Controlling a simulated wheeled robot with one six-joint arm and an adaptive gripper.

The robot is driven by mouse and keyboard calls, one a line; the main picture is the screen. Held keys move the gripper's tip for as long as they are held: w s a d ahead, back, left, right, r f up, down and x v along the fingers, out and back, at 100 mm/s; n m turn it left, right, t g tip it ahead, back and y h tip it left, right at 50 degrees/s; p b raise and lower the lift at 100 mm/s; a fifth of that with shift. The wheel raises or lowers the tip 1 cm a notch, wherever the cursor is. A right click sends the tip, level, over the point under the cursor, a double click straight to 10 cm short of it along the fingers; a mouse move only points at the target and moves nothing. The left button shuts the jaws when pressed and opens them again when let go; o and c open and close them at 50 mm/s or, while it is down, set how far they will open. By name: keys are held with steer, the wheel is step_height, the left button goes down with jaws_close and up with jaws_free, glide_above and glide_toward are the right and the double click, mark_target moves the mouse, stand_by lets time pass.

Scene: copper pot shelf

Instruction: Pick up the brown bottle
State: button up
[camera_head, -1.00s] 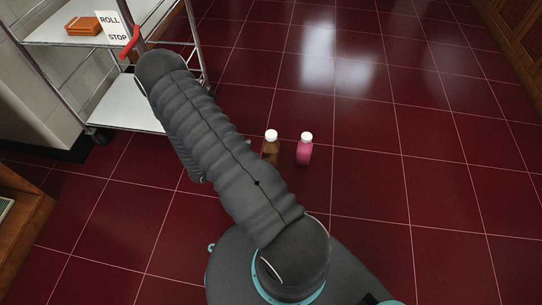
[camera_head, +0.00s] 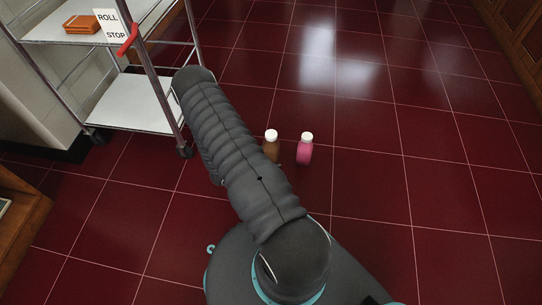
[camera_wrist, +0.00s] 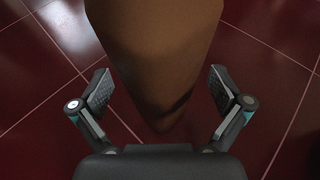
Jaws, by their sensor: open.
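The brown bottle (camera_head: 271,148) with a white cap stands upright on the red tiled floor, just right of my arm in the head view; its lower part is partly hidden. In the wrist view the brown bottle (camera_wrist: 155,45) shows very close, filling the top middle and narrowing downward between the fingers. Its cap is out of that view. My gripper (camera_wrist: 160,84) is open, with one finger on each side of the brown surface and a visible gap to each. The arm mostly hides the gripper in the head view.
A pink bottle (camera_head: 305,150) with a white cap stands close to the right of the brown one. A metal cart (camera_head: 126,102) with an orange box (camera_head: 82,25) and a sign stands at the upper left. The floor to the right is clear.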

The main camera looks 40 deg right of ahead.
steer(key=shift+d+f, duration=0.1)
steer(key=shift+d, duration=0.3)
steer(key=c, duration=1.1)
steer(key=shift+c, duration=0.3)
